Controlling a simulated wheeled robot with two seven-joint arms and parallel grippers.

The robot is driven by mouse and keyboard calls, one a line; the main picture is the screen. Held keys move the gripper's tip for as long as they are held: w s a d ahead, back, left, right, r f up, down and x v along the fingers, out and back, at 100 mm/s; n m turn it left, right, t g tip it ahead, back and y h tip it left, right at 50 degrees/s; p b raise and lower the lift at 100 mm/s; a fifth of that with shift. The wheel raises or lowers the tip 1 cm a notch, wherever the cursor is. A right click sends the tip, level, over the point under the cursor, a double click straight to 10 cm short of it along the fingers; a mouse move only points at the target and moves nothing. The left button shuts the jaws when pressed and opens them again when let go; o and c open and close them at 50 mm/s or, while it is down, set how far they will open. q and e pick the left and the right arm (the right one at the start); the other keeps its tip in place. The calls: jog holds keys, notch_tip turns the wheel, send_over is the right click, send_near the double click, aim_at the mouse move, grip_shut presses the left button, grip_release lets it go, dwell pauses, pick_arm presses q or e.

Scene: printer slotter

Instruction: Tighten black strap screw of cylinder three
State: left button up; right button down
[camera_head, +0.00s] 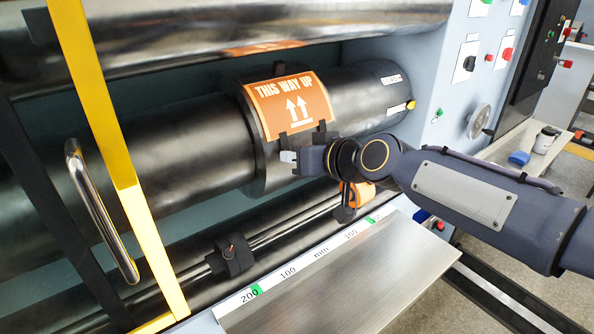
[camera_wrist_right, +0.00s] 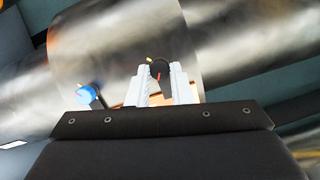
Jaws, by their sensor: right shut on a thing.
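A dark cylinder (camera_head: 170,140) crosses the machine, with a wide band (camera_head: 250,135) around it. An orange "THIS WAY UP" sheet (camera_head: 290,105) lies on the band. My right gripper (camera_head: 288,157) is at the band's lower front, just below the sheet. In the right wrist view, its two pale fingers (camera_wrist_right: 160,78) are closed around a small black screw (camera_wrist_right: 160,67) with red and yellow marks. A blue-headed knob (camera_wrist_right: 86,93) sits to the left of the fingers there. The cylinder's number cannot be read. My left gripper is not in view.
A shiny roller (camera_head: 200,40) runs above, and a rod with a black clamp (camera_head: 234,252) runs below. A yellow post (camera_head: 110,140) and metal handle (camera_head: 100,210) stand at left. A metal plate with a millimetre scale (camera_head: 335,290) is in front.

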jog(key=m+y+b, duration=0.1)
jog(key=m+b, duration=0.4)
jog(key=m, duration=0.1)
jog(key=f+m+t+y+b, duration=0.1)
jog(key=m+y+b, duration=0.1)
jog(key=m+b, duration=0.3)
jog(key=m+y+b, duration=0.2)
jog(key=m+b, duration=0.3)
jog(key=m, duration=0.4)
jog(key=shift+d+f+t+b, duration=0.2)
jog(key=shift+f+t+b, duration=0.05)
jog(key=shift+t+b, duration=0.05)
jog(key=shift+m, duration=0.5)
jog(key=c, duration=1.3)
grip_release()
jog(key=shift+r, duration=0.1)
jog(key=shift+d, duration=0.15)
jog(key=b+v, duration=0.1)
jog(key=v, duration=0.6)
jog(key=shift+s+d, duration=0.15)
jog(key=shift+s, duration=0.1)
